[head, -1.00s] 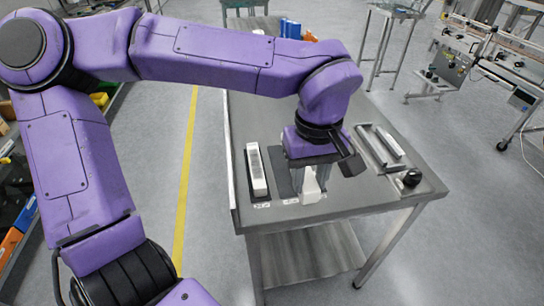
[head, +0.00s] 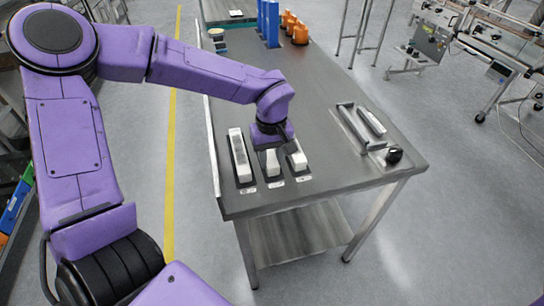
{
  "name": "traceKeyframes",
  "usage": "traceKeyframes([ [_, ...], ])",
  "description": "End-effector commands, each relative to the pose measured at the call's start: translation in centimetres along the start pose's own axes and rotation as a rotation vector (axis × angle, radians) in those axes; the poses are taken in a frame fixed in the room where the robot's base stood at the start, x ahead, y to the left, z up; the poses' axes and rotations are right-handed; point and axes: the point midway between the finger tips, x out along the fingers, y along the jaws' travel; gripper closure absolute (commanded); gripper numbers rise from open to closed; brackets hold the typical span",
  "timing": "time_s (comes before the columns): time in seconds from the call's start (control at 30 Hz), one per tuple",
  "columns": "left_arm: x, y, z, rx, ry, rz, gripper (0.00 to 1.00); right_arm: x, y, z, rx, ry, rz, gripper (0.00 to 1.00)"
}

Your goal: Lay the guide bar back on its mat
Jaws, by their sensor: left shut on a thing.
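My left gripper (head: 272,150) is over the near left part of the grey table, shut on a white piece, which I take for the guide bar (head: 272,163). The bar's near end shows below the gripper, and its far part is hidden by the wrist. It is over the middle dark mat (head: 275,183); I cannot tell whether it touches the mat. A long white bar (head: 240,156) lies on the left mat, and another white piece (head: 297,159) is at the right mat. My right gripper is not in view.
The grey table (head: 325,110) has a clear middle. On its right are a metal handle-like bracket (head: 352,128), a pale bar (head: 372,121) and a black knob (head: 394,155). Blue containers (head: 270,22) and orange bottles (head: 298,30) stand at the far end.

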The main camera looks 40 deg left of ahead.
Motion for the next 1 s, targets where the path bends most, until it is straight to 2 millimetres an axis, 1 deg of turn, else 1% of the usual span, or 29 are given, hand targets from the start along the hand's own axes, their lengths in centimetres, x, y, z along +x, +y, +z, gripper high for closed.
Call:
traceKeyframes([
  [0.17, 0.1, 0.0, 0.0, 0.000, 0.000, 0.000, 1.00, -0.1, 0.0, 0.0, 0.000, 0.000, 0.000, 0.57],
  [0.2, 0.2, 0.0, 0.0, 0.000, 0.000, 0.000, 0.61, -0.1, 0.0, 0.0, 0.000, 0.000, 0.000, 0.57],
  [0.27, 0.2, 0.0, 0.0, 0.000, 0.000, 0.000, 0.42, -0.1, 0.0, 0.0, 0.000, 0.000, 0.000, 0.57],
  [0.3, 0.2, 0.0, 0.0, 0.000, 0.000, 0.000, 0.39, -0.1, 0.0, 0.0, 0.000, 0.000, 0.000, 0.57],
  [0.57, 0.1, 0.0, 0.0, 0.000, 0.001, 0.001, 0.39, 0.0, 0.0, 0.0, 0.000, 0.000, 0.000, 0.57],
  [0.67, -0.9, 0.1, 0.0, 0.000, 0.002, 0.003, 0.39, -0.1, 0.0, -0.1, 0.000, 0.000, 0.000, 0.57],
  [0.77, -3.1, 0.1, 0.0, -0.001, 0.003, 0.006, 0.39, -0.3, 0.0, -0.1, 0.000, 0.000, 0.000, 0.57],
  [0.9, -6.9, 0.0, 0.0, -0.002, 0.003, 0.006, 0.39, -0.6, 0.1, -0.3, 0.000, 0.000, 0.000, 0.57],
  [1.0, -9.3, 0.0, 0.0, -0.001, 0.003, 0.005, 0.39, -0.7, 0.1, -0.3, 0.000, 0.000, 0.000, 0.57],
])
